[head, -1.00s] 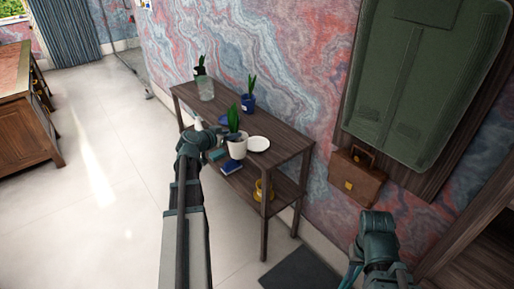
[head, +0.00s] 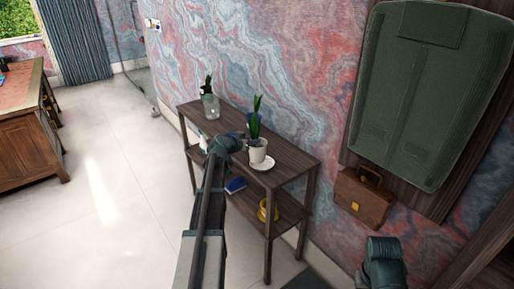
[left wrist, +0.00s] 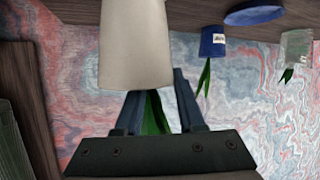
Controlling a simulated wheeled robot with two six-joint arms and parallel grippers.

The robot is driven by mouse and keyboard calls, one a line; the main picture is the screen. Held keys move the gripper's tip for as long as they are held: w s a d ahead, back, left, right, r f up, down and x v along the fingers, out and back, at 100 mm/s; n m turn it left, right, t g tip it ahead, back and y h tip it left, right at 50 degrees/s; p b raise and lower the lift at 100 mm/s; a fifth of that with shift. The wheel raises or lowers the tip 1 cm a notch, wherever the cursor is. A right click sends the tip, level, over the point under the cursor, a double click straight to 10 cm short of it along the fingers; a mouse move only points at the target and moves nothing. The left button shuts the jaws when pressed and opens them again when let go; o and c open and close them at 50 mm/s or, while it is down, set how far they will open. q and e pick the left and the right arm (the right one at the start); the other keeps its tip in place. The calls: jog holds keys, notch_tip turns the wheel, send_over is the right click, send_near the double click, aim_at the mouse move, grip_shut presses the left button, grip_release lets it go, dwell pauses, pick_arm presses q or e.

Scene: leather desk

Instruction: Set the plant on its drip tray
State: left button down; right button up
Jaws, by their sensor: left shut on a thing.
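The plant has green upright leaves (head: 256,122) in a white pot (head: 257,151).
The wooden shelf (head: 290,155) stands against a marbled wall. A glass jar (head: 210,107) stands at its far end. A blue pot (left wrist: 212,42) and a blue dish (left wrist: 255,15) are behind the plant. A blue book (head: 235,185) and a yellow object (head: 267,211) lie below.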

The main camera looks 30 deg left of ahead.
aim_at(257, 146)
pick_arm(q)
jog(key=shift+w+d+f, duration=0.1)
jog(key=shift+w+d, duration=0.15)
jog(key=shift+w, duration=0.75)
jog(key=f+b, duration=0.2)
jog(key=w+f+b, duration=0.1)
jog(key=f+b, duration=0.1)
jog(key=shift+d, duration=0.1)
jog(key=shift+r, duration=0.2)
jog(key=shift+f, duration=0.1)
jog(key=c, duration=0.5)
grip_release()
jog(key=shift+s, duration=0.1)
